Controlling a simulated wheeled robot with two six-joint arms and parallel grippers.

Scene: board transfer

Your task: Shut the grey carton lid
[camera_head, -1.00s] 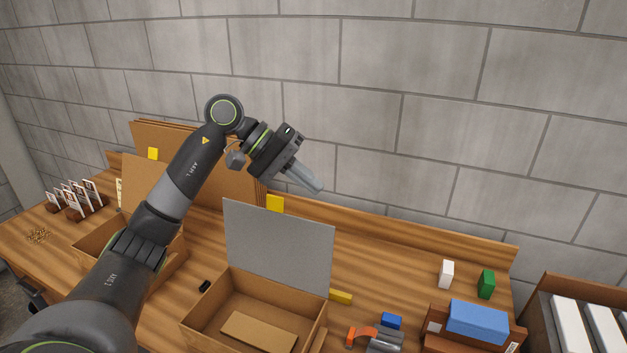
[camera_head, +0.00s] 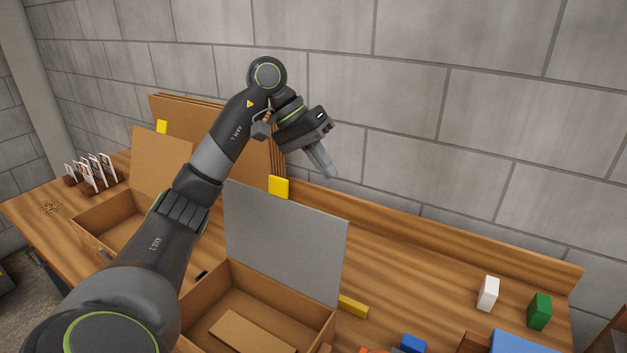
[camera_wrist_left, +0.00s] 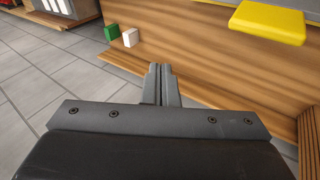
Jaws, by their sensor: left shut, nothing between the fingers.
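The grey lid (camera_head: 285,240) stands upright, raised at the back edge of an open carton (camera_head: 210,293) in the head view. A flat cardboard piece (camera_head: 252,333) lies inside the carton. My left gripper (camera_head: 327,170) is above and behind the lid's top edge, apart from it, pointing down to the right. Its fingers are together and empty; they also show in the left wrist view (camera_wrist_left: 161,72). The lid does not show clearly in the wrist view. My right gripper is not in view.
A second open carton (camera_head: 97,246) stands at the left. Yellow blocks (camera_head: 279,187) stand near the lid. White (camera_head: 488,293) and green (camera_head: 539,311) blocks stand at the right. Cardboard sheets (camera_head: 200,103) lean at the back. The bench right of the lid (camera_head: 410,270) is mostly clear.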

